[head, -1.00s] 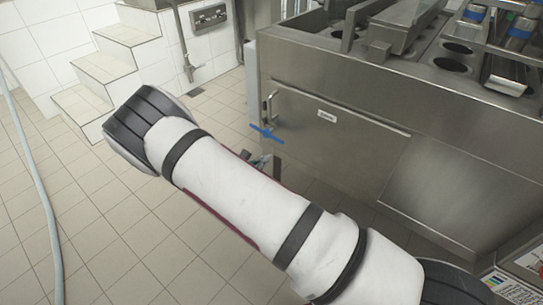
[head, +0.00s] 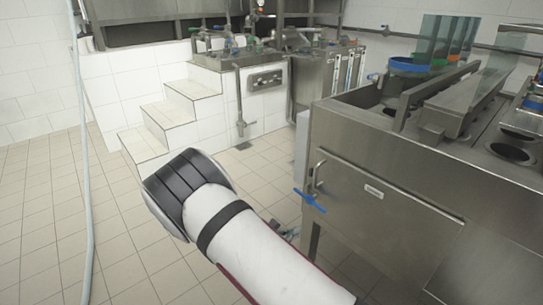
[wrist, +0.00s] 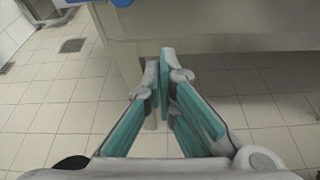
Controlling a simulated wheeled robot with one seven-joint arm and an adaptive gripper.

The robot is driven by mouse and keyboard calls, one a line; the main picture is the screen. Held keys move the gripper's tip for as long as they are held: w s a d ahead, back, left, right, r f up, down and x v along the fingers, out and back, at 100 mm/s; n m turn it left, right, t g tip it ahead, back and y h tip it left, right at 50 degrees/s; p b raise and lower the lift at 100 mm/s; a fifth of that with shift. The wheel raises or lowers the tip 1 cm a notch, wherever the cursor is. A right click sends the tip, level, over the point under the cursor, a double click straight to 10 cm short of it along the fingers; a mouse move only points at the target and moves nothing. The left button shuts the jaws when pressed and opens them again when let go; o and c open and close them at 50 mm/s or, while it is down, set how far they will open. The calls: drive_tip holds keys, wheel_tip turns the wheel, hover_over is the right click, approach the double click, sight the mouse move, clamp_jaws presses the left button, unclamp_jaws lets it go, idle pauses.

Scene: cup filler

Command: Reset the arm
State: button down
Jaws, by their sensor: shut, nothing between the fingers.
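My gripper (wrist: 163,72) fills the middle of the wrist view. Its two teal-padded fingers come together at their tips, and nothing is between them. The tips point toward the lower edge and leg of a steel machine, with tiled floor below. In the head view my white arm with black bands reaches up from the bottom, its dark elbow end near the centre left. The gripper is mostly hidden behind the arm there; only a small part (head: 290,233) shows at the arm's right side.
The steel cup-filling machine (head: 375,225) stands at the right, with a blue valve handle (head: 310,200) on its front left. White tiled steps (head: 165,125) and a steel tank (head: 325,80) are behind. A pale hose (head: 88,180) hangs at the left. The tiled floor (head: 50,220) at the left is clear.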

drive_tip(key=s+d+r+m+g+y, duration=0.1)
drive_tip(key=s+d+r+m+g, duration=0.3)
drive_tip(key=r, duration=0.5)
drive_tip(key=s+d+r+m+g+y, duration=0.1)
drive_tip(key=s+d+r+m+g, duration=0.1)
drive_tip(key=s+d+r+m, duration=0.35)
drive_tip(key=s+d+r+m+g+y, duration=0.1)
drive_tip(key=s+d+r+m+g, duration=0.35)
drive_tip(key=r, duration=0.75)
drive_tip(key=s+a+r+m+t+y, duration=0.1)
drive_tip(key=s+a+r+m+y, duration=0.2)
drive_tip(key=s, duration=0.6)
drive_tip(key=s+a+r+m+t+y, duration=0.15)
drive_tip(key=s+m, duration=0.25)
drive_tip(key=s, duration=0.6)
drive_tip(key=s+a+r+m+y, duration=0.1)
drive_tip(key=s+r+m+y, duration=0.25)
drive_tip(key=s, duration=0.55)
wheel_tip(320, 180, up, 21)
drive_tip(key=t+p, duration=0.3)
drive_tip(key=p, duration=1.6)
drive_tip(key=shift+a+t, duration=0.3)
drive_tip(key=shift+a, duration=0.15)
